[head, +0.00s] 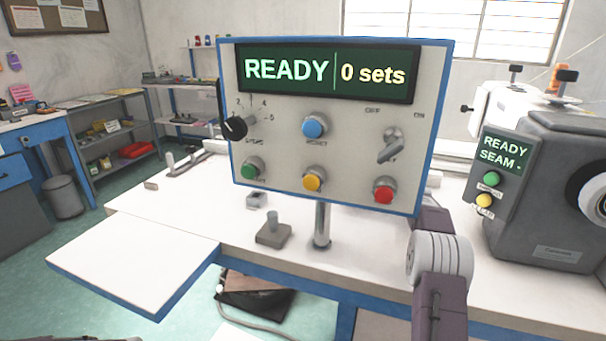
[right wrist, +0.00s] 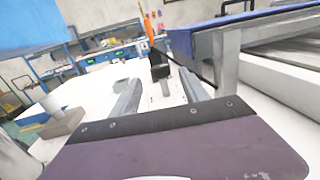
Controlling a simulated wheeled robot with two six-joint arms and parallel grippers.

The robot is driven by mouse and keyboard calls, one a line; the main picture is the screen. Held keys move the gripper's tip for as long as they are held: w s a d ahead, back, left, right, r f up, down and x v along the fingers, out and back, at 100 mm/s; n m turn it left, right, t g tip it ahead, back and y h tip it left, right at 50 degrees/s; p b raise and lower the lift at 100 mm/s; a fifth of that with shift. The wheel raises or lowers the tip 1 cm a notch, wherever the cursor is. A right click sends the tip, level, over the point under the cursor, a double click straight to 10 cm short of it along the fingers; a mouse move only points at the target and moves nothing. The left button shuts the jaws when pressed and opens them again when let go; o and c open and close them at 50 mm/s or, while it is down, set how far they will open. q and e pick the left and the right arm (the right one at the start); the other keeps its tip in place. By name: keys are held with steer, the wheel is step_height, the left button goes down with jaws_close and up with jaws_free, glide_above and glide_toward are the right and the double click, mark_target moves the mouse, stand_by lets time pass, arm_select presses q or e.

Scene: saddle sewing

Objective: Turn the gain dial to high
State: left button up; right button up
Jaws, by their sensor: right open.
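A grey control panel (head: 345,165) with a blue edge stands on a post in the middle of the head view. Its screen (head: 328,74) reads "READY" and "0 sets". A round black dial (head: 236,127) sits at the panel's left, with numbers such as 2, 4 and 5 around it; the small label under it is too blurred to read. My right arm rises at the lower right and goes behind the panel, which hides its gripper there. In the right wrist view my right gripper (right wrist: 160,92) is open, with nothing between its fingers. My left gripper is out of view.
The panel also carries a grey lever switch (head: 390,147) and blue (head: 315,125), green (head: 251,168), yellow (head: 313,179) and red (head: 384,191) buttons. A grey machine (head: 555,190) stands at right. A small block with a peg (head: 273,231) sits on the white table (head: 175,215).

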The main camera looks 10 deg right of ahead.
steer(key=x, duration=0.6)
steer(key=shift+w+a+f+b, duration=0.1)
steer(key=shift+w+a+b, duration=0.15)
steer(key=shift+w+b, duration=0.05)
steer(key=shift+c, duration=0.3)
jaws_close()
steer(key=shift+f+b, duration=0.1)
steer(key=shift+b, duration=0.3)
steer(key=m+t+h+b, duration=0.2)
steer(key=h+b, duration=0.1)
steer(key=b, duration=0.2)
steer(key=m+t+h+b, duration=0.2)
steer(key=m+h+b, duration=0.1)
steer(key=b, duration=0.2)
steer(key=shift+a+f+t+h, duration=0.15)
steer(key=shift+f+t+h, duration=0.05)
steer(key=shift+t+h, duration=0.1)
steer(key=shift+r+m+t+h+b, duration=0.2)
steer(key=shift+m+t+h+b, duration=0.3)
steer(key=shift+m+h+b, duration=1)
steer(key=shift+h, duration=0.3)
steer(key=shift+r, duration=0.1)
